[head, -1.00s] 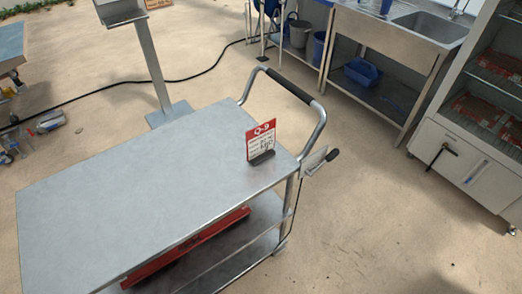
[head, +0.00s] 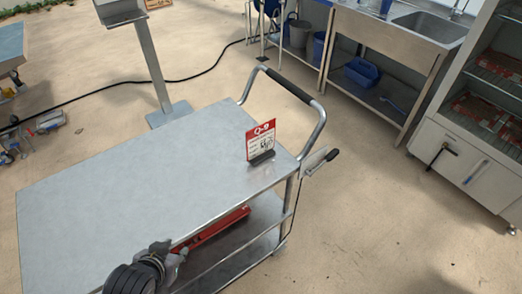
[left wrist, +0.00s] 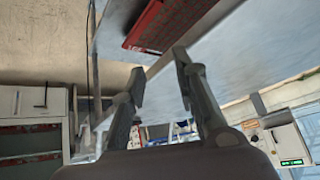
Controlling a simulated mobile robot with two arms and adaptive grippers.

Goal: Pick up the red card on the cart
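The red card (head: 261,139) has a red top and a white lower part with print. It stands upright in a small dark holder (head: 262,158) near the handle end of the grey metal cart (head: 110,190). My left gripper (head: 172,255) is at the cart's near long edge, at the bottom of the head view, well left of and nearer than the card. In the left wrist view its two fingers (left wrist: 158,66) are spread with nothing between them. I cannot make out the card in the left wrist view. My right gripper is not in view.
A red object (head: 215,228) lies on the cart's lower shelf. The cart's handle (head: 288,86) rises beyond the card. A grey post (head: 152,65) stands behind the cart. A sink table (head: 385,55) and a cabinet (head: 470,150) stand at the right. The cart top is otherwise clear.

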